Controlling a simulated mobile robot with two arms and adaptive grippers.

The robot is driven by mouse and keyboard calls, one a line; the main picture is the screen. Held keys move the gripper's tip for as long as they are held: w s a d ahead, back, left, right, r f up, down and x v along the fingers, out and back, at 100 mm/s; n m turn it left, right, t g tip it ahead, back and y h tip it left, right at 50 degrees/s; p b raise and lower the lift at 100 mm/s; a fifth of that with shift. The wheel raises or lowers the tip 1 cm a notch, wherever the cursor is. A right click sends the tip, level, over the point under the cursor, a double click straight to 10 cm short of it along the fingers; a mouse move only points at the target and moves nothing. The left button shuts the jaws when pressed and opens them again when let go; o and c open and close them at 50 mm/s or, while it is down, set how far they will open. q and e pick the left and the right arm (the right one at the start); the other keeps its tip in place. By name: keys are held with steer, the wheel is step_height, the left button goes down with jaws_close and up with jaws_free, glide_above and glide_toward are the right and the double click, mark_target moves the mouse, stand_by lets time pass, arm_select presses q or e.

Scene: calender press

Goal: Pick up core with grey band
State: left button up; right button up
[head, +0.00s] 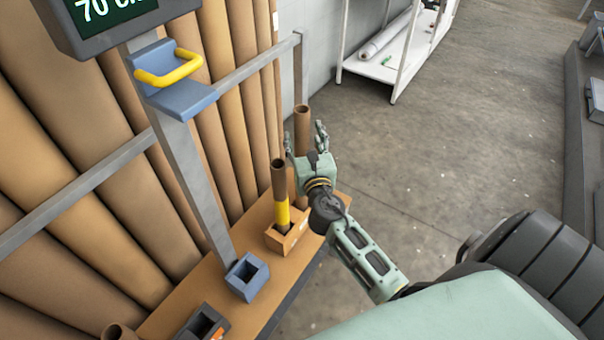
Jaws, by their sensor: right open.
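My right gripper (305,140) is open at the far end of the narrow bench. A plain brown cardboard core (301,120) stands upright there and shows between its spread fingers; I cannot tell whether they touch it. Its lower part is hidden behind the gripper, and no grey band shows on it. Nearer, another upright core (279,178) has a yellow band and stands in an orange-brown holder (291,241), just left of the gripper. A further core (118,332) is cut off at the bottom left edge, with no band visible. My left gripper is not in view.
A blue-grey square socket (248,278) sits on the bench (190,288). A grey post rises there with a yellow handle (169,70) and a display. Large brown rolls stand behind a grey rail (80,190). The floor to the right is clear up to a white rack (398,60).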

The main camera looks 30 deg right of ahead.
steer(key=shift+x, duration=1.2)
steer(key=shift+s, duration=0.1)
jaws_close()
